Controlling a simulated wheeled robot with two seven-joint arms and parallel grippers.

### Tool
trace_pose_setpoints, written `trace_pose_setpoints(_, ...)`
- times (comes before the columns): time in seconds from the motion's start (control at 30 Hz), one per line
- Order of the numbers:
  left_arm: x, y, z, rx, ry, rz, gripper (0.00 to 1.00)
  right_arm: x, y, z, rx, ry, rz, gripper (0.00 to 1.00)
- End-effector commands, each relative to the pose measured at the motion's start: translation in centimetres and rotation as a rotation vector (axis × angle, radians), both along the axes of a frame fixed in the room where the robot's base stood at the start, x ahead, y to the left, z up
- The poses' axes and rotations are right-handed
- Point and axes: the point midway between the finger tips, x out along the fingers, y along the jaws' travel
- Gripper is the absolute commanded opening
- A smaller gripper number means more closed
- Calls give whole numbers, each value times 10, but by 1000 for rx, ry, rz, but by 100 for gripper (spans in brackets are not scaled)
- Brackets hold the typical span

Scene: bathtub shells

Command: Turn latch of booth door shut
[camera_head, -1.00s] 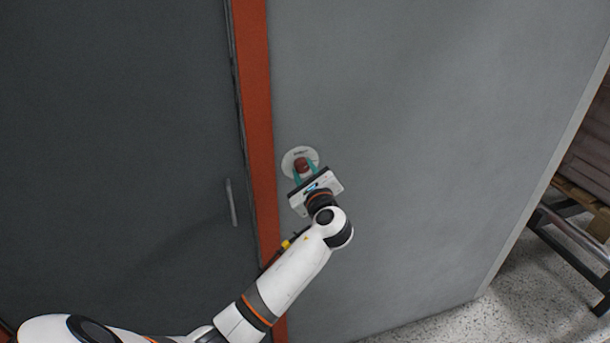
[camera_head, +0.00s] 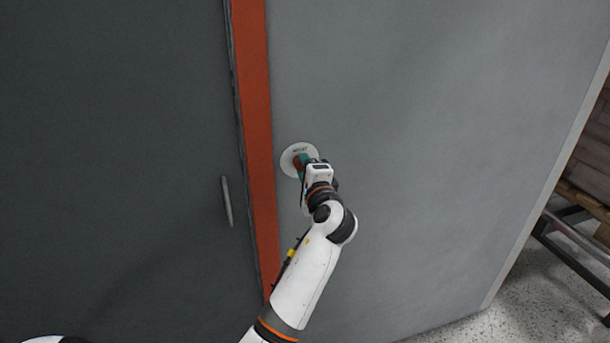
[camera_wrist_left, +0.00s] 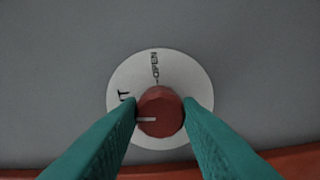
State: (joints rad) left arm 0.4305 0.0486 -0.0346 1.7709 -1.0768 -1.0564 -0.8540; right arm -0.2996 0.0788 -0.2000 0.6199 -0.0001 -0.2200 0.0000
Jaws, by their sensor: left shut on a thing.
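The latch is a red knob (camera_wrist_left: 160,112) on a round white disc (camera_wrist_left: 183,75) fixed to a grey panel. The disc also shows in the head view (camera_head: 291,158). My left gripper (camera_head: 303,166) is shut on the knob, with a teal finger on either side of it in the left wrist view. A pale line on the knob points left in that view. The word OPEN stands above the knob; a second label at left is partly hidden by a finger. My right gripper is in neither view.
An orange upright strip (camera_head: 254,120) runs left of the disc. Beyond it is a dark grey panel (camera_head: 110,130) with a slim vertical handle (camera_head: 227,202). The grey panel (camera_head: 440,130) is bare to the right. A rack (camera_head: 575,235) stands past its edge.

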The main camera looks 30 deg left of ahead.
Motion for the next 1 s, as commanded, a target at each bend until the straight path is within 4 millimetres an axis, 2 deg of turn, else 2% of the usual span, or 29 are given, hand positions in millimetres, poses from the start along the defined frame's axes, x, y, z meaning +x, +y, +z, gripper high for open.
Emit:
trace_pose_setpoints(0.23, 0, -1, -3, -66, -70, 0, 9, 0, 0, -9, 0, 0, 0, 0)
trace_pose_setpoints(0.83, 0, -1, -2, -89, -95, 0, 9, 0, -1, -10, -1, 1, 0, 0)
trace_pose_setpoints(0.87, 0, -1, -2, -89, -95, 0, 37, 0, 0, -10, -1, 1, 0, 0)
trace_pose_setpoints(0.97, 0, -1, -2, -88, -95, -1, 53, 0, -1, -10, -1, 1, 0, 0)
trace_pose_setpoints(1.0, 0, -1, -2, -87, -95, -1, 54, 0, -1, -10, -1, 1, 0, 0)
